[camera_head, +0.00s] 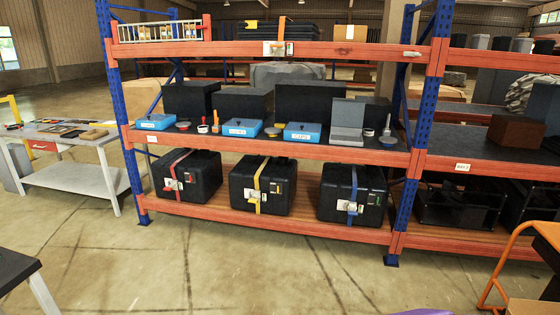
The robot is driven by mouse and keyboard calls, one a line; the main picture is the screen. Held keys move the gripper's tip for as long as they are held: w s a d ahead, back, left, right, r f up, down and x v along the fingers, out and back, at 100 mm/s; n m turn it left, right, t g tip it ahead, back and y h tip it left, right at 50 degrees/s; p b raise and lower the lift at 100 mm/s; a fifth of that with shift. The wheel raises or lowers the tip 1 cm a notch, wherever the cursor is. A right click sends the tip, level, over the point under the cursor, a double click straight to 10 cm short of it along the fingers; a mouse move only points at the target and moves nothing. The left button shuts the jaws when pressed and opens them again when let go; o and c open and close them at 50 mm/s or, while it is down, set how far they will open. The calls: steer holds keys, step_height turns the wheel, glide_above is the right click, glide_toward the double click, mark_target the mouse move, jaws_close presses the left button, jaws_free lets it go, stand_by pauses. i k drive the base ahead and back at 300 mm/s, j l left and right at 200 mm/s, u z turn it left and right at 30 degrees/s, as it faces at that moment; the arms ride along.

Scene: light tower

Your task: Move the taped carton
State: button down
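I cannot tell for sure which box is the taped carton. A tan cardboard carton (350,33) sits on the top shelf right of centre, with a pale patch on its front. A brown box (513,132) stands on the middle shelf of the right bay. A tan, box-like surface (533,307) is cut off at the bottom right corner. Black cases with a red strap (187,176), a yellow strap (263,185) and a blue strap (353,191) stand on the bottom shelf. My gripper is not in view.
An orange and blue rack (270,147) spans the view. Its middle shelf holds blue boxes (242,127) and dark bins. A grey workbench (70,140) stands left. An orange-railed cart (520,240) stands at right. The concrete floor before the rack is clear.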

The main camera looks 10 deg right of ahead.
mark_target(342, 33)
steer(key=i+l+z, duration=0.1)
steer(key=i+z, duration=0.3)
steer(key=i, duration=1.45)
